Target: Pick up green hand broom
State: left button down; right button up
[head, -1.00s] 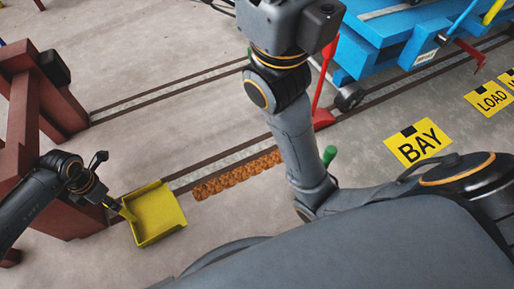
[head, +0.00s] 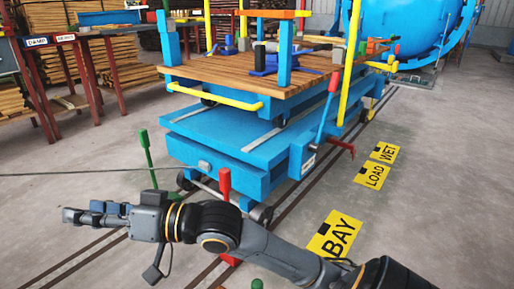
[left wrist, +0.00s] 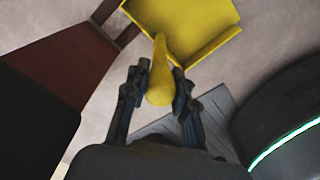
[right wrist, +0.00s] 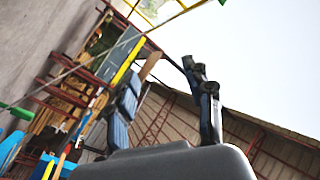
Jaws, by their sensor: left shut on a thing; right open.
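A small green tip (head: 257,284) shows at the bottom edge of the head view, below my right arm. It may be the green hand broom's handle; the rest is hidden or out of frame. My right gripper (head: 84,213) is raised at the left of the head view, pointing left, away from the green tip. In the right wrist view it is open and empty (right wrist: 165,95). My left gripper (left wrist: 160,88) is shut on the handle of the yellow dustpan (left wrist: 200,30), seen in the left wrist view.
A blue cart (head: 225,150) with a wooden deck stands ahead, close beyond my right arm. A green lever (head: 145,150) and a red lever (head: 224,183) stand near it. Yellow floor signs (head: 335,235) lie to the right. A red-brown frame (left wrist: 75,55) stands near the dustpan.

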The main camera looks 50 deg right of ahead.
jog(key=s+d+f+m+g+h, duration=0.1)
jog(key=d+f+m+g+h, duration=0.25)
jog(key=f, duration=0.65)
jog(key=m+g+h, duration=0.5)
jog(key=g+h, duration=0.2)
jog(key=g, duration=0.5)
send_over(254, 283)
jog(key=f, duration=1.1)
jog(key=shift+w+f, duration=0.2)
notch_tip(254, 283, down, 5)
jog(key=shift+s+f, duration=0.15)
jog(key=f, duration=0.6)
jog(key=shift+s+d+f, duration=0.2)
jog(key=shift+s+d, duration=0.05)
jog(key=shift+s, duration=0.1)
grip_shut()
jog(key=shift+r, duration=0.1)
